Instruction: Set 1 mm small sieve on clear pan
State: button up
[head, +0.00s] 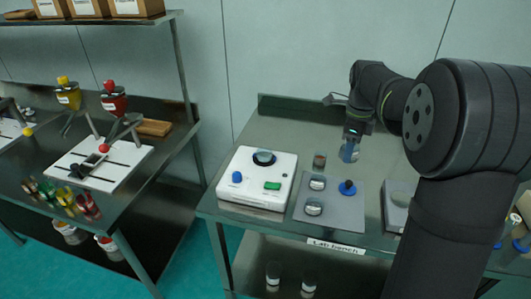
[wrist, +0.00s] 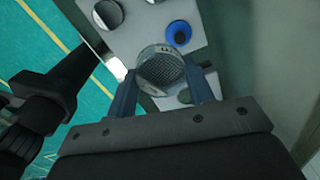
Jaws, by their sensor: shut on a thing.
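My gripper (head: 350,150) is raised over the bench, behind the grey mat. In the wrist view its two blue-grey fingers (wrist: 165,88) are shut on a round sieve (wrist: 161,66) with a clear rim and a dark mesh. The sieve's size marking cannot be read. A dark round piece with a bluish rim (head: 264,157) sits on the white shaker base (head: 246,192). Two short clear round pieces, one nearer the back (head: 317,183) and one in front (head: 313,208), stand on the mat. Which piece is the clear pan cannot be told.
The grey mat (head: 339,216) also holds a blue round piece with a dark knob (head: 347,188). A small reddish-brown jar (head: 319,160) stands behind the mat. A grey flat device (head: 398,197) is to the right. Bare steel bench (head: 284,133) lies behind the shaker.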

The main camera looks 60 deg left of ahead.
jog(key=s+a+r+n, duration=0.1)
jog(key=s+a+n, duration=0.15)
jog(key=a, duration=0.45)
jog(key=s+a+r+n, duration=0.2)
jog(key=s+a, duration=0.2)
jog(key=a, duration=0.3)
jog(key=shift+m, duration=0.25)
jog(key=s+a+f, duration=0.2)
jog(key=a, duration=0.1)
jog(key=s+a+f, duration=0.2)
jog(key=s, duration=0.1)
jog(key=s+a+f, duration=0.3)
jog(key=shift+a+f, duration=0.1)
jog(key=shift+a, duration=0.25)
jog(key=shift+f, duration=1.9)
jog(key=o, duration=1)
jog(key=shift+f, duration=0.15)
